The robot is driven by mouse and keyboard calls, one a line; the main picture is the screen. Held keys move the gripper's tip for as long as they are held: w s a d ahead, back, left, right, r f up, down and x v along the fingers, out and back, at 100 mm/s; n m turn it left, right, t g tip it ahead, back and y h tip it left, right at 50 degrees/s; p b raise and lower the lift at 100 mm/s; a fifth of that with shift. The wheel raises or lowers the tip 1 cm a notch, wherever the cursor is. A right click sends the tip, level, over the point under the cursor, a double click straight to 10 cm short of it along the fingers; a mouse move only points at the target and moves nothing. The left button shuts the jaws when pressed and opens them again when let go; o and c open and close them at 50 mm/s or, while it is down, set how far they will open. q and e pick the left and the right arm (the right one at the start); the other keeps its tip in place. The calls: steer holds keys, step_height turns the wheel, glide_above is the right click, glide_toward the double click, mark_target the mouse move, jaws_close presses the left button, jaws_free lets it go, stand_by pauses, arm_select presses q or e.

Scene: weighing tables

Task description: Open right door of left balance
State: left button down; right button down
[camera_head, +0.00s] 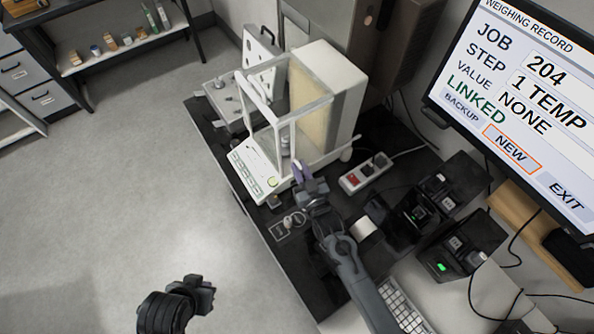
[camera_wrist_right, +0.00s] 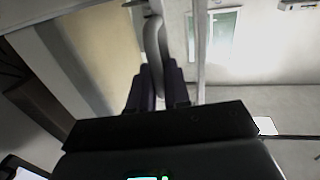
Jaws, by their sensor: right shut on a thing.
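The left balance (camera_head: 344,100) is a white instrument with a framed glass draft shield and a keypad at its front, standing on a dark table. My right gripper (camera_head: 301,172) is at the front right corner of the shield. In the right wrist view, its dark purple fingers (camera_wrist_right: 155,88) are shut on a pale curved upright handle (camera_wrist_right: 152,42) beside a frame post. I take this to be the right door's handle; how far the door stands open I cannot tell. My left gripper (camera_head: 200,294) is at the bottom left over the floor, away from the balance; its jaws are unclear.
A power strip (camera_head: 366,174) lies right of the balance. Dark devices with green lights (camera_head: 440,267), a keyboard (camera_head: 404,306) and a large monitor (camera_head: 520,95) are at the right. A white holed panel (camera_head: 262,62) stands behind the balance. The floor at left is clear.

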mark_target(297, 152)
steer(key=c, duration=1.4)
jaws_free()
steer(key=shift+r, duration=0.1)
steer(key=shift+o, duration=0.7)
steer(key=shift+r, duration=0.45)
steer(key=r, duration=0.3)
steer(key=shift+s+d+r, duration=0.15)
steer(key=shift+d+r, duration=0.15)
steer(key=s+d+r+p, duration=0.1)
steer(key=s+d+r, duration=0.5)
steer(key=d, duration=0.3)
steer(key=shift+r, duration=0.25)
